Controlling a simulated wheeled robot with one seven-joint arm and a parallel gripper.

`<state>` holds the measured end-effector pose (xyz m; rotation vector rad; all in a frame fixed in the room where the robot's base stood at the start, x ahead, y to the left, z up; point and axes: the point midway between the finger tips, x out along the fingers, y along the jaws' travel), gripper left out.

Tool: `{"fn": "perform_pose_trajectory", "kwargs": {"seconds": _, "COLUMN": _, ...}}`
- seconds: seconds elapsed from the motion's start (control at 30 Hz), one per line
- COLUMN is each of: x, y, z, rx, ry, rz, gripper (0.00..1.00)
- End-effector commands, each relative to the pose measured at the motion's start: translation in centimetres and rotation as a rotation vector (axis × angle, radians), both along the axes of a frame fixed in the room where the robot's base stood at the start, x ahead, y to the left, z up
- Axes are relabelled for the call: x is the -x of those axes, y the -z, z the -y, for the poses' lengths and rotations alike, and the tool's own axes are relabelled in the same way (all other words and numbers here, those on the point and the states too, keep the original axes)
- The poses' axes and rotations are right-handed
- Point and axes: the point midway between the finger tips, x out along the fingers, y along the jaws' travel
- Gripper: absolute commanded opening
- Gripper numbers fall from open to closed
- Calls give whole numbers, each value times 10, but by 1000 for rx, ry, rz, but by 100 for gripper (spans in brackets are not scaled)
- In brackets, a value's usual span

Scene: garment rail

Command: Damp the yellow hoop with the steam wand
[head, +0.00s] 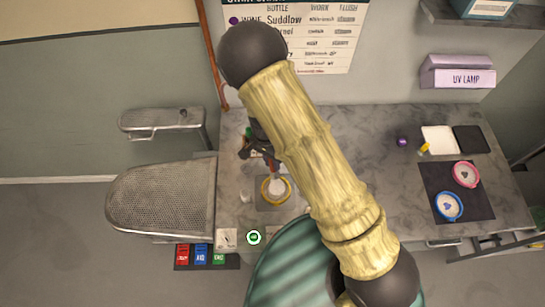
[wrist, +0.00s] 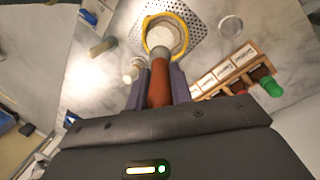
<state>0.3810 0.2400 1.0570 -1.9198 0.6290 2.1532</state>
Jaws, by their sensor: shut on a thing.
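The yellow hoop (head: 263,192) lies around a pale round patch of fabric on a perforated plate on the marble counter. It also shows at the top of the wrist view (wrist: 147,36). My gripper (wrist: 159,86) is shut on the steam wand (wrist: 160,88), which has a red-brown handle and a grey rounded head. The wand's head points at the hoop and overlaps its near edge in the wrist view; I cannot tell whether they touch. In the head view my gripper (head: 262,152) is just above the hoop, partly hidden by my arm.
A wooden rack (wrist: 222,75) with labelled slots and a green-capped bottle (wrist: 270,87) stands right of the wand in the wrist view. A clear round dish (wrist: 231,25) is nearby. A dark mat (head: 455,207) with pink and blue hoops lies at right. A mesh-topped board (head: 160,197) is left.

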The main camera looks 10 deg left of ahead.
Motion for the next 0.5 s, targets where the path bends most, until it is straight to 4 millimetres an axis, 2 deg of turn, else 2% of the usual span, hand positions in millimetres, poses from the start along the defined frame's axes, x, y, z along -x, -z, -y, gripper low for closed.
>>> {"fn": "perform_pose_trajectory", "kwargs": {"seconds": 0.27, "x": 0, "y": 4, "z": 0, "rx": 0, "ry": 0, "rz": 0, "gripper": 0}}
{"fn": "perform_pose_trajectory", "kwargs": {"seconds": 0.5, "x": 0, "y": 25, "z": 0, "rx": 1, "ry": 0, "rz": 0, "gripper": 0}}
